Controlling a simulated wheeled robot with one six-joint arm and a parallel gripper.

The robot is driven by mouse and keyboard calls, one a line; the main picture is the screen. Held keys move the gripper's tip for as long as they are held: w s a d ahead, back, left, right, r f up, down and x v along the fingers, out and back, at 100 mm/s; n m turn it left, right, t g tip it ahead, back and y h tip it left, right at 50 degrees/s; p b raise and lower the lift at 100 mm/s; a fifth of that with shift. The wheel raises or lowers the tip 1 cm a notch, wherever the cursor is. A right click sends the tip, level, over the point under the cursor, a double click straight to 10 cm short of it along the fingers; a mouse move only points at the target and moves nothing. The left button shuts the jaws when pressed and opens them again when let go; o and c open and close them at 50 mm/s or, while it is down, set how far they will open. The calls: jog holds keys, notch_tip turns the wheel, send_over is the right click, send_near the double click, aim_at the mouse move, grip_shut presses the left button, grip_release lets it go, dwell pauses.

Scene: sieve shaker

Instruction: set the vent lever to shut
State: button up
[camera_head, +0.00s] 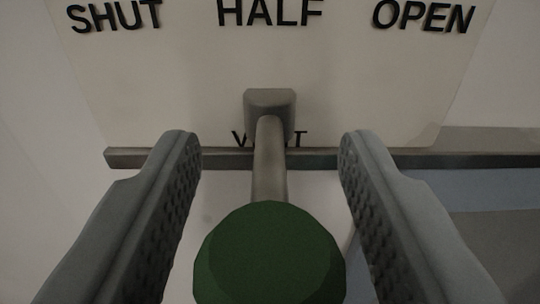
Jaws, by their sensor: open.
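The vent lever (270,165) is a grey metal rod with a green knob (268,255) on its near end. The rod comes out of a grey block (270,100) on a pale panel (180,80). The block sits below the word HALF, with SHUT to the left and OPEN to the right. The lever partly hides the word VENT. My gripper (268,150) is open, one finger on each side of the lever. There is a visible gap between each finger and the rod.
A dark horizontal rail (480,158) runs across below the panel, behind the lever and fingers. A blue-grey surface (470,190) lies at the right below the rail. The space left of the fingers is plain pale wall.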

grip_shut()
jog(key=shift+w+a+m+g+h, duration=0.3)
jog(key=shift+a+m+g+h, duration=0.45)
jog(key=shift+m+h, duration=0.9)
jog(key=shift+w+a+m+g+h, duration=0.25)
jog(key=shift+a+m+g+h, duration=0.5)
jog(key=shift+h, duration=1.4)
jog(key=shift+w+a+m+g+h, duration=0.3)
jog(key=shift+a+m+g+h, duration=0.4)
jog(key=shift+m+h, duration=1.05)
jog(key=shift+d+h, duration=0.15)
jog(key=shift+h, duration=0.1)
